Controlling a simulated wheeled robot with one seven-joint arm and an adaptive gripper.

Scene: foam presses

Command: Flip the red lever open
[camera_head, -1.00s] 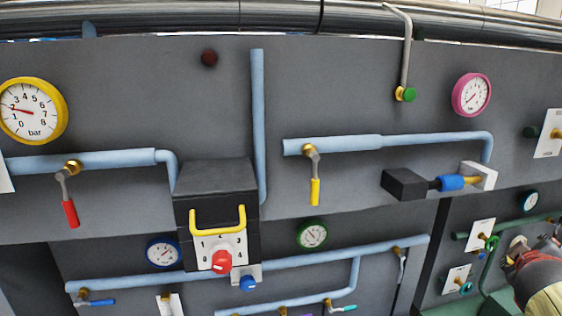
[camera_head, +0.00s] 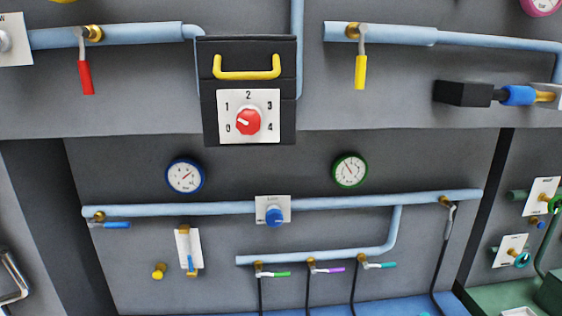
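The red lever (camera_head: 86,77) hangs down from a brass valve (camera_head: 93,33) on the upper light-blue pipe (camera_head: 145,34), at the upper left of the head view. Its handle points almost straight down, across the pipe's direction. Nothing touches it. My gripper is not in view.
A black box (camera_head: 207,110) with a yellow handle (camera_head: 247,75) and a red dial (camera_head: 248,122) stands out right of the lever. A yellow lever (camera_head: 360,72) hangs farther right. A lower pipe (camera_head: 350,201) carries several small valves. The panel around the red lever is clear.

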